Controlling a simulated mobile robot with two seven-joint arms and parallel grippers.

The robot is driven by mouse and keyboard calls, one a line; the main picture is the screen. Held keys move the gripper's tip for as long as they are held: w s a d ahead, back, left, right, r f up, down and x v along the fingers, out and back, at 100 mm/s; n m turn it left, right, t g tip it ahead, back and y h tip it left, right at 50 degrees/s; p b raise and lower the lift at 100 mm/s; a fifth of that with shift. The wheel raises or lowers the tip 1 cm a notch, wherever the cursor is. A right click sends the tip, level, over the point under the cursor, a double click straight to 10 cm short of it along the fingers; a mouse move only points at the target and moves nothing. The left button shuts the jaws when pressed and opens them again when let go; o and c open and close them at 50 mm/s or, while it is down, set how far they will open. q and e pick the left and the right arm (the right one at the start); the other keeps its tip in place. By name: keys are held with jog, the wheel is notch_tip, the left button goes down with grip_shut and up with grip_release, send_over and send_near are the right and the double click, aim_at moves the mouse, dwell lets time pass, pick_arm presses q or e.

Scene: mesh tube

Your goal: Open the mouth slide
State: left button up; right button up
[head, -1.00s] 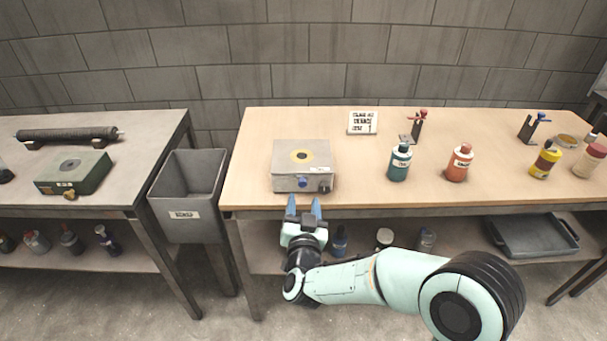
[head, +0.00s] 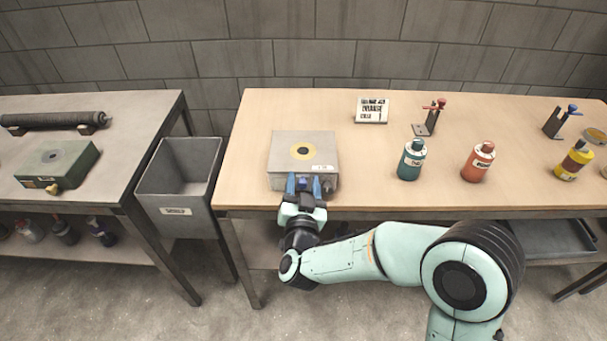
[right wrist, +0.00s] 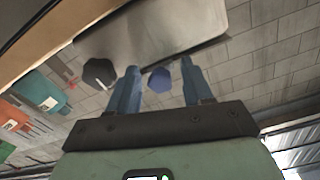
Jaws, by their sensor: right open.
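In the right wrist view, a blue knob (right wrist: 159,80) and a dark knob (right wrist: 98,73) stick out of the box's front face (right wrist: 160,30). My right gripper (head: 304,183) is at that front face. Its two blue fingers are open, with the blue knob between them, visible gaps on both sides. In the head view the fingers partly cover the knobs. My left gripper is not in view.
A teal bottle (head: 411,162) and an orange bottle (head: 478,163) stand right of the box. A small sign (head: 372,109) stands behind. A grey bin (head: 179,185) fills the gap before the left table, which holds a green box (head: 75,162). The bench between box and teal bottle is clear.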

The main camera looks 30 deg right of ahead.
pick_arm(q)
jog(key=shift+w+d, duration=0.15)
pick_arm(e)
jog(key=shift+w, duration=0.15)
grip_shut()
